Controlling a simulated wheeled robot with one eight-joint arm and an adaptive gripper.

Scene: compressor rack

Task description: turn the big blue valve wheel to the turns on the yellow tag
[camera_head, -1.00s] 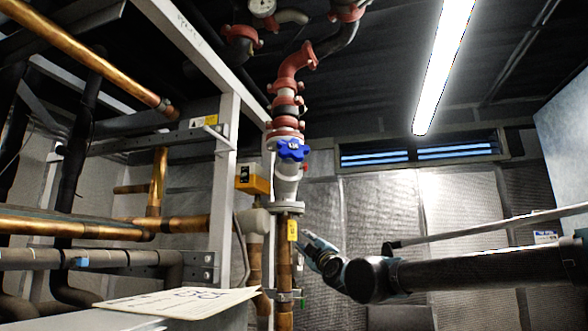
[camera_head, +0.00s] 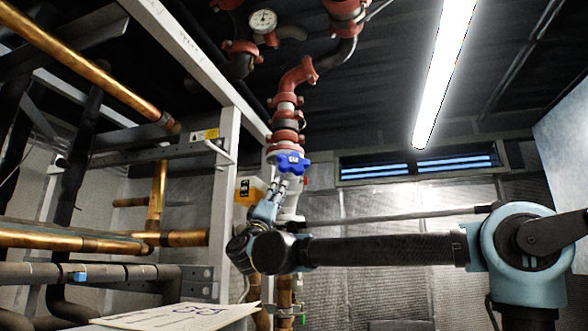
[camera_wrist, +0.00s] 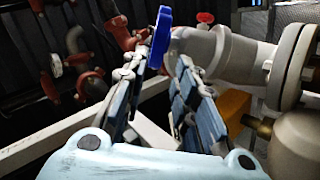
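The big blue valve wheel (camera_head: 291,163) sits on the front of a grey valve body (camera_head: 289,205) in the vertical pipe line. My gripper (camera_head: 284,187) is just below the wheel, its fingers pointing up. In the wrist view the wheel (camera_wrist: 161,38) shows nearly edge-on, beyond and close to the left fingertip. My gripper (camera_wrist: 161,66) is open there, with a gap between its fingers; I cannot tell whether a finger touches the wheel. The yellow tag does not show now; my arm covers the pipe area below the valve.
Red pipe fittings (camera_head: 287,132) rise above the valve. A white frame post (camera_head: 229,165) and a yellow box (camera_head: 246,190) stand close left. Copper pipes (camera_head: 60,240) fill the left side. A white sheet (camera_head: 165,318) lies low in front. The right side holds mostly my arm.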

